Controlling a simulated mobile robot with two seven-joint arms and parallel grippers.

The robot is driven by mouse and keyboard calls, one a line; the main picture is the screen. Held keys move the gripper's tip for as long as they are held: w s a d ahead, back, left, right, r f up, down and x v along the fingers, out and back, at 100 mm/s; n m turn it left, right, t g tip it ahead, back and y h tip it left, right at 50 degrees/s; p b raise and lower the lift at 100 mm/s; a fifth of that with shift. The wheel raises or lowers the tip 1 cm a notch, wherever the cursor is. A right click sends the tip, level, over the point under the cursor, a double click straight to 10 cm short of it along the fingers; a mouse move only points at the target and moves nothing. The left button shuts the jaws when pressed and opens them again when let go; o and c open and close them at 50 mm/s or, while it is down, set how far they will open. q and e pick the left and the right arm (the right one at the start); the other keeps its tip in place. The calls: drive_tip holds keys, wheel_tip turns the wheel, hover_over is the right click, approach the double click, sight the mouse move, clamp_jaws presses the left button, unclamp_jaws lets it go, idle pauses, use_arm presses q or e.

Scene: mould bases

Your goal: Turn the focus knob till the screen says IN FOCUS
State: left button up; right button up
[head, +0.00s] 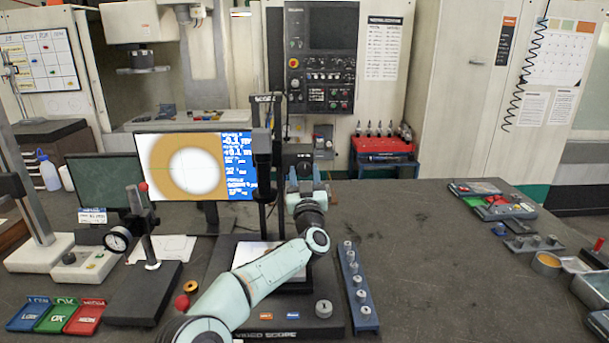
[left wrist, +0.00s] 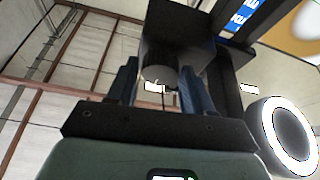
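The screen (head: 182,167) in the head view shows a blurred pale disc in an orange-brown ring, with a blue text panel at its right. The panel's small lines are too blurred to read, and I cannot make out IN FOCUS. The video scope's dark column (head: 264,160) stands right of the screen. My left gripper (head: 303,165) is raised beside the scope head. My right gripper is not in view.
A ring light (left wrist: 287,135) is close at the right in the left wrist view. A rack of small metal parts (head: 357,287) stands right of the scope base. A dial gauge stand (head: 140,235) and coloured trays (head: 56,316) are at the left. The bench right of the rack is mostly clear.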

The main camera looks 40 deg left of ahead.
use_arm(q)
drive_tip(key=c, duration=0.6)
drive_tip(key=shift+o, duration=0.2)
drive_tip(key=shift+n+y, duration=0.3)
drive_tip(key=shift+n, duration=0.2)
drive_tip(key=n+g, duration=0.1)
drive_tip(key=n, duration=0.1)
drive_tip(key=n+g+y, duration=0.1)
drive_tip(key=n, duration=0.2)
drive_tip(key=shift+w+d+r+g, duration=0.1)
drive_tip(key=shift+w+d+g, duration=0.05)
drive_tip(key=shift+g, duration=0.25)
drive_tip(key=n+g, duration=0.1)
drive_tip(key=n, duration=0.1)
drive_tip(key=n+g+y+p, duration=0.1)
drive_tip(key=n, duration=0.2)
drive_tip(key=shift+r, duration=0.15)
drive_tip(key=shift+n+g+p, duration=0.3)
drive_tip(key=shift+n+g, duration=0.5)
drive_tip(key=shift+n, duration=0.9)
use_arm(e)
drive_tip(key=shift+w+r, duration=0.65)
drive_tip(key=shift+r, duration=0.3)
use_arm(q)
drive_tip(key=o, duration=1.1)
drive_tip(key=shift+c, duration=0.2)
